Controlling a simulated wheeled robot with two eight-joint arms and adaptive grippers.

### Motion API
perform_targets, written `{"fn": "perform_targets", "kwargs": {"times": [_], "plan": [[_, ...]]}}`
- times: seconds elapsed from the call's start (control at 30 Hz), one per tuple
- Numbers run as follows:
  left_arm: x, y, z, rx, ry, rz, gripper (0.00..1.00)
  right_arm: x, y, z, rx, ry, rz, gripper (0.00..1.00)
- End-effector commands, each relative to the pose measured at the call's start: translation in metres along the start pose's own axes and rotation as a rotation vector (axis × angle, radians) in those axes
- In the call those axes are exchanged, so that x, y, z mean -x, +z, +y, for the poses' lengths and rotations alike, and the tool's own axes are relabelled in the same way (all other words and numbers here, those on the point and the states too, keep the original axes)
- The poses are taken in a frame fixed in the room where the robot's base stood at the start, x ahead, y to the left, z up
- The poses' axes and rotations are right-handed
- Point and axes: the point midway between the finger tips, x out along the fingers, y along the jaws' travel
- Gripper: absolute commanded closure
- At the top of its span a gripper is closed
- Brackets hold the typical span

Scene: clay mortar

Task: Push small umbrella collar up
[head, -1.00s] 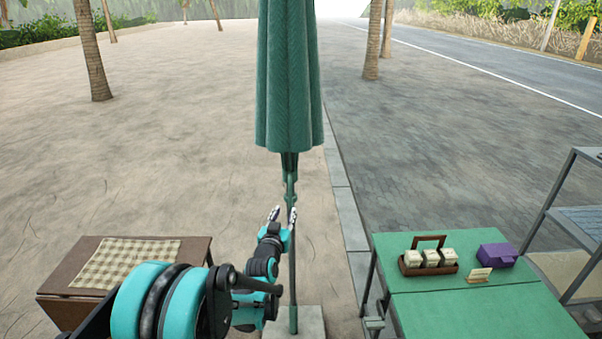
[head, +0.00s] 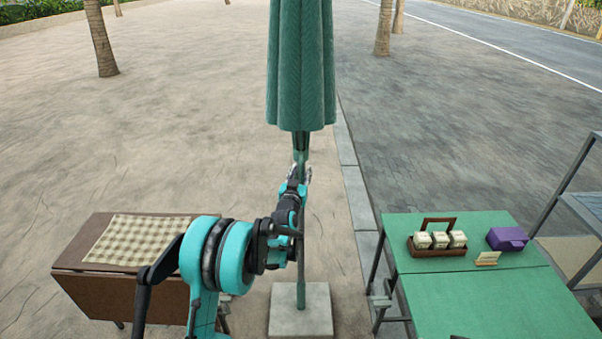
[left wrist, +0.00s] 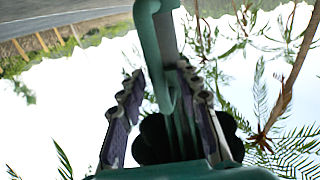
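The closed green umbrella (head: 302,70) hangs folded on its upright pole (head: 301,262). The small green collar (head: 301,155) is on the pole just below the canopy. My left gripper (head: 300,173) points up at the pole just below the collar. In the left wrist view a green hooked part (left wrist: 164,50) of the umbrella's collar area stands between the two fingers of my left gripper (left wrist: 163,108). The fingers are apart, with gaps beside the green part. I cannot tell whether they touch it. My right gripper is not in view.
A brown table (head: 120,285) with a checked cloth stands at the left. A green table (head: 475,300) at the right bears a caddy of jars (head: 437,250) and a purple box (head: 507,239). The pole stands in a square stone base (head: 284,312). Pavement around the pole is clear.

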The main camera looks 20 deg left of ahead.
Motion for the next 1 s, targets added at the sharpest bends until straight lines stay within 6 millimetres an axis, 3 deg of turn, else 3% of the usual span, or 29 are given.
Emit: {"fn": "perform_targets", "kwargs": {"times": [0.13, 0.27, 0.57, 0.73, 0.87, 1.0], "plan": [[0.0, 0.0, 0.0, 0.0, 0.0, 0.0, 0.69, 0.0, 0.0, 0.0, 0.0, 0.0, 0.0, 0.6], [0.0, 0.0, 0.0, 0.0, 0.0, 0.0, 1.0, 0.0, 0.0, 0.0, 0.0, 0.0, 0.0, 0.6], [0.001, 0.0, 0.0, -0.001, 0.0, 0.0, 1.0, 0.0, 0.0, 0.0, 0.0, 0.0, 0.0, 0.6], [0.001, -0.01, 0.0, -0.001, 0.0, 0.0, 1.0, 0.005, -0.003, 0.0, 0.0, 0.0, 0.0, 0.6], [0.001, -0.033, 0.0, -0.002, 0.0, 0.0, 1.0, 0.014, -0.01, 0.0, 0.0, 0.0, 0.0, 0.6], [0.001, -0.071, 0.0, 0.0, 0.0, 0.0, 1.0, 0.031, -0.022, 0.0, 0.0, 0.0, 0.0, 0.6]]}}
